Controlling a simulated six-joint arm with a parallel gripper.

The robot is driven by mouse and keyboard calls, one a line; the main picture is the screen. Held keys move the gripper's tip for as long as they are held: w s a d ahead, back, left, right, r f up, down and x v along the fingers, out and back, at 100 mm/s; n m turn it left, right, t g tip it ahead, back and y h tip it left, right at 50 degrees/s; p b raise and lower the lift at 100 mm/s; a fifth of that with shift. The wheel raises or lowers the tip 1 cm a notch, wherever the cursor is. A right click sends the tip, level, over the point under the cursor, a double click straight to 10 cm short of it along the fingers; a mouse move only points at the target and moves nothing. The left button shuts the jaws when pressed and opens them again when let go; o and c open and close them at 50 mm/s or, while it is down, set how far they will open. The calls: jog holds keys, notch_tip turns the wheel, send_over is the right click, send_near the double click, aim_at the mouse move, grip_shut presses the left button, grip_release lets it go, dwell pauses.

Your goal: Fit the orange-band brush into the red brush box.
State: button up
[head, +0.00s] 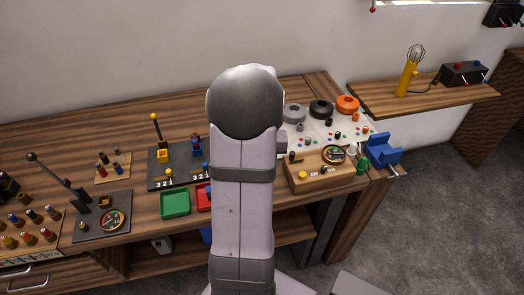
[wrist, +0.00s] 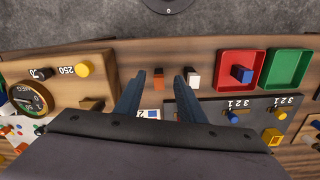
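A small orange-brown block, seemingly the orange-band brush (wrist: 158,78), stands on the wooden bench in the wrist view. My gripper (wrist: 163,74) is open, with one blue-grey finger on each side of this block and visible gaps between. I cannot tell the gripper's height above the bench. A white-topped block (wrist: 193,76) stands just right of the right fingertip. The dark board (wrist: 215,105) with 3 2 1 markings carries a yellow box (wrist: 273,137) and blue parts. I cannot make out the red brush box; my gripper body hides part of the board. In the head view my arm hides the gripper.
A red tray (wrist: 228,81) with a blue-topped block (wrist: 241,74) and a green tray (wrist: 288,68) lie right in the wrist view. A wooden panel with a dial (wrist: 28,98) stands left. In the head view, a lever stand (head: 100,228) is at left.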

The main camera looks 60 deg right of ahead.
jog(key=shift+w+d+r+n, duration=0.2)
jog(key=shift+w+d+r, duration=0.15)
jog(key=shift+d+r, duration=0.2)
jog(key=shift+w+d+r+n, duration=0.2)
jog(key=shift+w+d+r, duration=0.15)
jog(key=shift+d+r, duration=0.2)
jog(key=shift+s+a+r+n, duration=0.15)
jog(key=shift+a+n, duration=0.1)
jog(key=shift+n, duration=0.15)
jog(key=shift+s+a+n, duration=0.1)
jog(key=shift+a+n, duration=0.15)
jog(key=shift+n, duration=0.15)
jog(key=shift+f+p, duration=0.95)
jog(key=shift+f, duration=2.75)
jog(key=shift+c, duration=0.2)
grip_shut()
jog(key=shift+c, duration=1.5)
grip_release()
